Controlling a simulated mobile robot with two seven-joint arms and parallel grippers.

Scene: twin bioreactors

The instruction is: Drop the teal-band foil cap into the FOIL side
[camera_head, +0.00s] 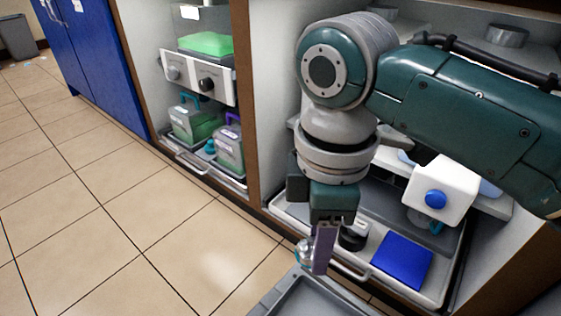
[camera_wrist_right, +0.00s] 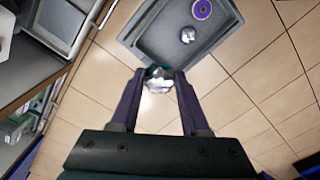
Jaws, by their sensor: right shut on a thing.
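My right gripper (camera_head: 316,262) points down in the head view. In the wrist view its two purple fingers (camera_wrist_right: 158,74) are shut on a crumpled silver foil cap (camera_wrist_right: 158,84), with a little teal showing at its far edge. In the head view the cap (camera_head: 303,252) shows partly beside the finger. A grey tray (camera_wrist_right: 137,42) lies just beyond the fingertips in the wrist view, and its corner (camera_head: 285,290) shows at the bottom of the head view. I cannot make out a FOIL label. My left gripper is not in view.
Inside the tray are another foil piece (camera_wrist_right: 188,35) and a purple ring (camera_wrist_right: 202,9). In the head view, a cabinet bay by my right arm holds a blue pad (camera_head: 402,261) and a white box with a blue knob (camera_head: 436,199). Open tiled floor (camera_head: 120,220) lies left.

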